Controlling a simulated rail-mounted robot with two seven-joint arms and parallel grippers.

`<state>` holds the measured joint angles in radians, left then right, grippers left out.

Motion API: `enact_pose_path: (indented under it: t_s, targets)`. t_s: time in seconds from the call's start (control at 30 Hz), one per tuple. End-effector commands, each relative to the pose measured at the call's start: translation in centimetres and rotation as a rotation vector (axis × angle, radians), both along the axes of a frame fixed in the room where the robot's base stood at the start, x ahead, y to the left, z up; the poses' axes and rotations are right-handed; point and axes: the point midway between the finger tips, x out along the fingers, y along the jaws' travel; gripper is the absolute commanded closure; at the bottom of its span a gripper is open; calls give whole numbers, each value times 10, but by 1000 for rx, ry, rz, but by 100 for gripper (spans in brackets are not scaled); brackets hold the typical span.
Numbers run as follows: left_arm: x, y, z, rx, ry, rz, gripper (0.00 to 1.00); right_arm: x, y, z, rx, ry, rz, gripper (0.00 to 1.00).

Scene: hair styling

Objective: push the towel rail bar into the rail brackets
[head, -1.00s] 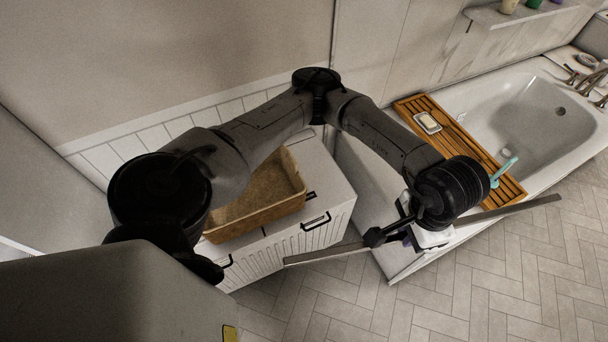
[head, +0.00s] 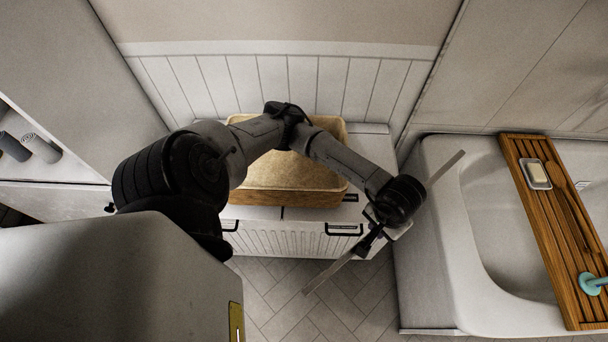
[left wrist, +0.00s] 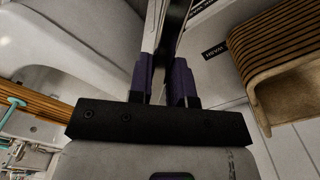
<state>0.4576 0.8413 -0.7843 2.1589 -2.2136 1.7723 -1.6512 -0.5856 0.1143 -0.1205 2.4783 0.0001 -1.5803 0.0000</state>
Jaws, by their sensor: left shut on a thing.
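The towel rail bar (head: 328,274) is a long, thin grey bar. In the head view it slants from lower left to upper right, in front of the cabinet and towards the bathtub. My left gripper (head: 369,242) is shut on it near its middle, and the wrist hides part of it. In the left wrist view the bar (left wrist: 173,35) runs up from between the purple-padded fingers of my left gripper (left wrist: 163,88). The bar is held clear above the floor. I cannot make out the rail brackets in any view. My right gripper is not in view.
A white cabinet (head: 290,239) with dark handles stands against the wall, with a wooden basket (head: 290,197) on top. The bathtub (head: 440,270) is on the right, bearing a slatted wooden tray (head: 545,230) with a soap dish (head: 536,175). Tiled floor (head: 290,300) lies open below the bar.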

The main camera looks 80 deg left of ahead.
Motion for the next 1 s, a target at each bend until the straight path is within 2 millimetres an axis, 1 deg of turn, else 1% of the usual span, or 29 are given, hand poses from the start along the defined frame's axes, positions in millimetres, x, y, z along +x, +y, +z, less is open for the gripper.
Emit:
enact_pose_path:
  t_s: [0.03,0.13,0.23,0.37,0.47,0.57,0.8,1.0]
  targets:
    - [-3,4,-17,0,1,22,100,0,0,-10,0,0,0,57]
    - [-7,9,-31,0,0,52,100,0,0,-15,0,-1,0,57]
    - [-9,12,-37,1,-2,69,100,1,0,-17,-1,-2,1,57]
    - [-10,14,-40,0,-4,77,100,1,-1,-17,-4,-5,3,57]
    - [-9,19,-43,1,-1,79,100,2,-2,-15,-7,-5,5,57]
    - [-5,34,-51,2,0,82,100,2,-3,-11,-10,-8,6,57]
    - [7,82,-80,3,1,81,100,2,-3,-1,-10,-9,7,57]
    - [15,111,-99,0,0,79,100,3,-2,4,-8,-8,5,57]
